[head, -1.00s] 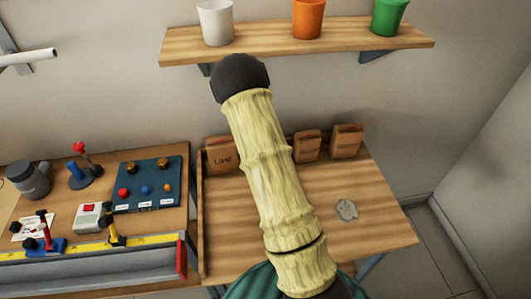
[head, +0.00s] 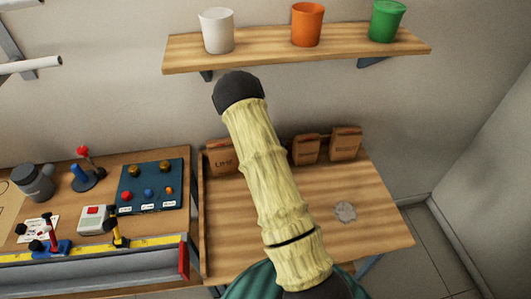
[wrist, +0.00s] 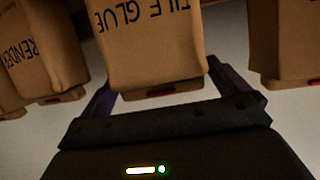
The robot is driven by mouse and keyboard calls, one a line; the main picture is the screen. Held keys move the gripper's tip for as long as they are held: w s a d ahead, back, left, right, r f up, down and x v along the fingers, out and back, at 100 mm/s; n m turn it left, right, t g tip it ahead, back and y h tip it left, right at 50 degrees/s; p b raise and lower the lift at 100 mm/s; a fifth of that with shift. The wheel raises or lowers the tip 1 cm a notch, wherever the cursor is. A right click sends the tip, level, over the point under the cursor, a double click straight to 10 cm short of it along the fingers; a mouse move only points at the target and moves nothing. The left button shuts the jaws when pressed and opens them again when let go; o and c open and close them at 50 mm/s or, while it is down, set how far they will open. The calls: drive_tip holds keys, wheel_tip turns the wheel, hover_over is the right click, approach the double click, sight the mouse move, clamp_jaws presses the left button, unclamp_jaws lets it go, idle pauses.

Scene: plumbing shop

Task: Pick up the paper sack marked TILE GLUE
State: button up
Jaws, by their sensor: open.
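The brown paper sack marked TILE GLUE (wrist: 150,45) fills the top middle of the wrist view, its lettering upside down there. My gripper (wrist: 158,88) is open, with one dark finger near each side of this sack. I cannot tell whether the fingers touch it. In the head view my arm crosses the middle of the picture and hides my gripper and, it seems, this sack.
A sack marked RENDER (wrist: 45,55) is left in the wrist view; another sack (wrist: 285,45) is right. The head view shows the LIME sack (head: 222,160) and two sacks right of my arm. The wooden bench (head: 375,205) has free room around a grey blob (head: 345,211).

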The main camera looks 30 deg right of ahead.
drive_tip(key=shift+x, duration=1.4)
drive_tip(key=c, duration=1.6)
drive_tip(key=shift+r, duration=0.15)
drive_tip(key=shift+c, duration=0.8)
drive_tip(key=shift+r, duration=0.1)
wheel_tip(320, 180, up, 18)
drive_tip(key=b, duration=0.1)
drive_tip(key=shift+b, duration=0.35)
